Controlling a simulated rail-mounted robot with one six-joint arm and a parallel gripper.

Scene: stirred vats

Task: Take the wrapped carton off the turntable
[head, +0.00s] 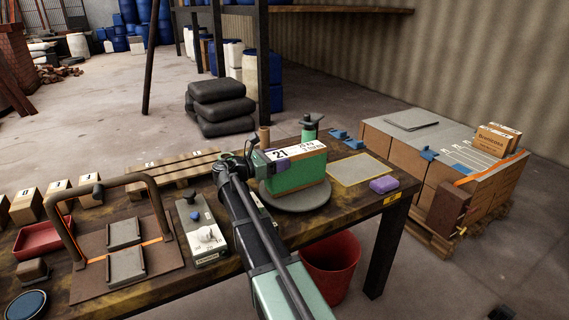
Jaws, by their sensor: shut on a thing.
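A purple piece shows against the carton's top edge there. My own arm comes up from below and hides part of the gripper and the carton's near left side.
A pale rectangular mat (360,169) with a yellow border lies right of the turntable, empty. A purple block (384,184) lies beside it. A green bottle-like object (309,130) stands behind the carton. A control box (203,234) sits left of my arm. A red bin (332,270) stands below the bench edge.

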